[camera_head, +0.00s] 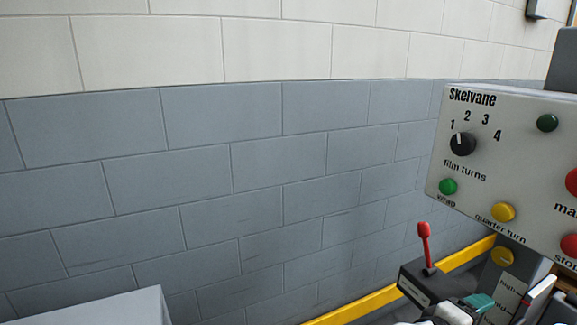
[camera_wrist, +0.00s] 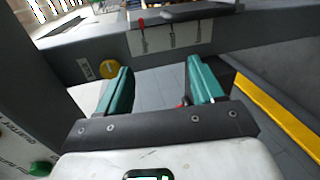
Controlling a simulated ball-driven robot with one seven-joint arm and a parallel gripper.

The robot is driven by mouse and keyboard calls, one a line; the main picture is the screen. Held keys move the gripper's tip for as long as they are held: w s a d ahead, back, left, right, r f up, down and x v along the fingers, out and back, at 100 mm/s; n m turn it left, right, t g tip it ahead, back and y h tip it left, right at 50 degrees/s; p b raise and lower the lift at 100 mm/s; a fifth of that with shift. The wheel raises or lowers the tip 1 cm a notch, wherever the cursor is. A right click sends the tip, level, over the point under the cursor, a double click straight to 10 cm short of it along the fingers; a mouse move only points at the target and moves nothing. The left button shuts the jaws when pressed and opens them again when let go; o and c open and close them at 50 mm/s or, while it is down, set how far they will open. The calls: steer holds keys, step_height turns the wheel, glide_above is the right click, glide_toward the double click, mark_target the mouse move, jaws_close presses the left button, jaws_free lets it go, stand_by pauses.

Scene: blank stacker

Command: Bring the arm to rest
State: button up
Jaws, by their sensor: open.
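My gripper (camera_wrist: 159,70) shows in the wrist view with its two teal fingers spread wide apart. Grey surfaces show between them, and nothing is held. A small red bit shows beside the right finger; I cannot tell what it is. In the head view, part of my gripper (camera_head: 480,302) shows at the bottom right, below the control panel (camera_head: 480,190). It appears close to a dark box with a red-knobbed lever (camera_head: 424,245). Much of my arm is out of the picture there.
The panel carries a black dial (camera_head: 463,144) and several coloured buttons. A yellow rail (camera_head: 360,303) runs along the floor below it. A grey block wall (camera_head: 200,180) fills the left and middle. A pale flat-topped box (camera_head: 110,308) stands at the bottom left.

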steer(key=s+f+m+g+y, duration=0.25)
steer(key=s+f+y, duration=0.35)
steer(key=s+f, duration=0.75)
steer(key=s+a+f+m+g+y, duration=0.1)
steer(key=s+a+f+y, duration=0.35)
steer(key=s, duration=0.25)
steer(key=s+a+f+m+g+y, duration=0.1)
steer(key=s+a+f+m+y, duration=0.1)
steer(key=s+a+f+y, duration=0.45)
step_height(320, 180, up, 17)
steer(key=s+d+h+p, duration=0.1)
steer(key=d+h+p, duration=0.1)
steer(key=p, duration=1.3)
steer(key=shift+f+h, duration=0.2)
steer(key=shift+h, duration=0.2)
